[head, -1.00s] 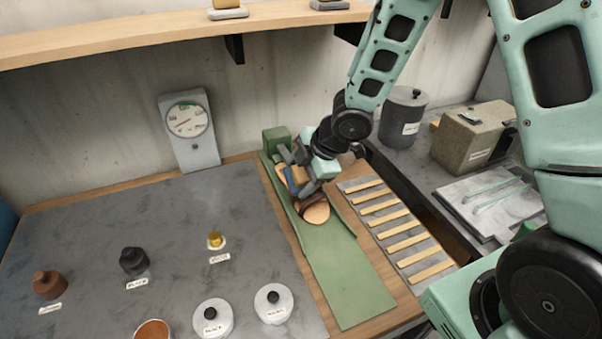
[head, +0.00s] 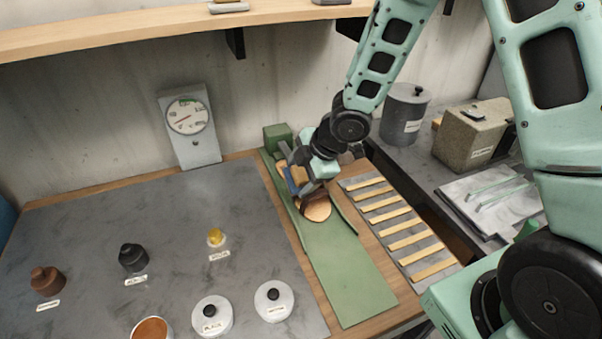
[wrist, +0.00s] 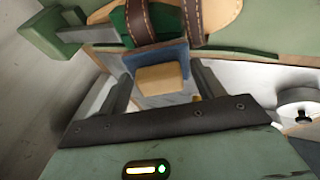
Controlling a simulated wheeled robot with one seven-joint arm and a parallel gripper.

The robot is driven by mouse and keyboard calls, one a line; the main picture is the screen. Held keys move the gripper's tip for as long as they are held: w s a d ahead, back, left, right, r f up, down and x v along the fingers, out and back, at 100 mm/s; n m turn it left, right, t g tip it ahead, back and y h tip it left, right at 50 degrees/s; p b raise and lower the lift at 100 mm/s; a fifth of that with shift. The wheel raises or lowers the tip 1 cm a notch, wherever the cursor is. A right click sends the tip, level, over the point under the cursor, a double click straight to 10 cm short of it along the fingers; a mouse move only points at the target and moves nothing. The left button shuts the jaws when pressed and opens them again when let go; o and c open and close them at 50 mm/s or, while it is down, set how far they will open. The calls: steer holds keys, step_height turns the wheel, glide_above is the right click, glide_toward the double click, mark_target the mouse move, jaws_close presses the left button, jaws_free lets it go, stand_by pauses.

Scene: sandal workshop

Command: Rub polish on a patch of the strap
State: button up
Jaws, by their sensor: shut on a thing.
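A sandal (head: 317,211) with a tan sole lies on the green mat (head: 345,275). In the wrist view its brown stitched straps (wrist: 194,18) cross over a dark green form (wrist: 125,22). My gripper (head: 303,187) is over the sandal, shut on an applicator with a tan wooden block (wrist: 162,77) and a blue pad (wrist: 150,60). The pad faces the straps and is right up against them in the picture; I cannot tell if it touches. The gripper hides most of the straps in the head view.
A slatted rack (head: 400,225) lies right of the mat. A dial gauge (head: 188,120) stands at the back.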

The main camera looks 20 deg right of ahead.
steer(key=shift+w+d+r+p, duration=0.1)
steer(key=shift+d+p, duration=0.3)
steer(key=shift+d, duration=0.2)
steer(key=shift+w+d+r+p, duration=0.1)
steer(key=shift+d+p, duration=0.3)
steer(key=shift+d, duration=0.2)
steer(key=shift+w+d+f+p, duration=0.15)
steer(key=shift+d+p, duration=0.3)
steer(key=shift+d, duration=0.35)
steer(key=shift+w+d+r+p, duration=0.1)
steer(key=shift+d+p, duration=0.35)
steer(key=shift+d, duration=0.35)
steer(key=shift+d+f, duration=0.25)
steer(key=shift+s+a+f+b, duration=0.1)
steer(key=shift+a+f+b, duration=0.1)
steer(key=shift+a+b, duration=0.65)
steer(key=shift+s+a+r+b, duration=0.1)
steer(key=shift+a+b, duration=0.1)
steer(key=shift+a, duration=0.55)
steer(key=shift+s+a+f+b, duration=0.1)
steer(key=shift+s+a+b, duration=0.1)
steer(key=shift+a, duration=0.6)
steer(key=shift+s+a+r+b, duration=0.1)
steer(key=shift+a+b, duration=0.1)
steer(key=shift+a, duration=0.55)
